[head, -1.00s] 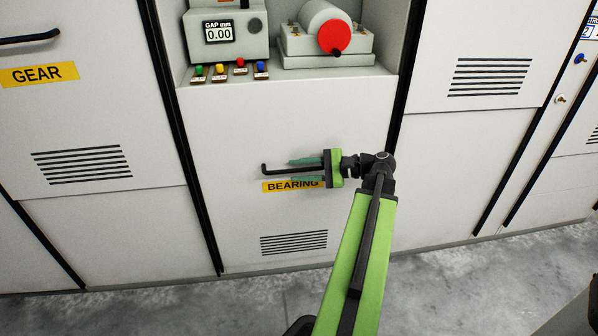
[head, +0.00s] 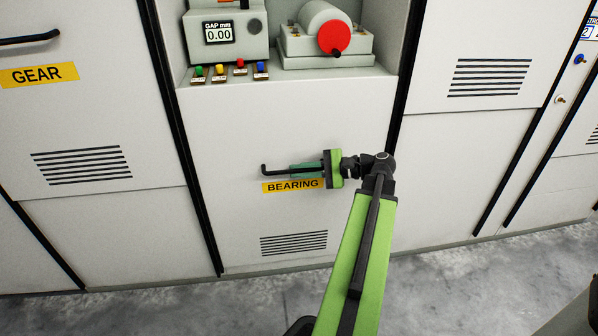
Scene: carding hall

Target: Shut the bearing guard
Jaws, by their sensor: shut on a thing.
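The bearing guard (head: 240,140) is a pale panel below the recess, with a yellow BEARING label (head: 292,185) and a louvre at its foot. It looks about level with the panels beside it; I cannot tell whether a small gap stands at its edges. Its black bar handle (head: 272,170) sticks out to the left just above the label. My green gripper (head: 304,170) comes in from the right and is shut on the handle. Its fingers hide the handle's right part.
Above the guard, a recess holds a gauge reading 0.00 (head: 219,32), several coloured buttons (head: 240,66) and a roller unit with a red disc (head: 334,37). A GEAR panel (head: 70,130) stands to the left. The grey floor (head: 200,305) in front is clear.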

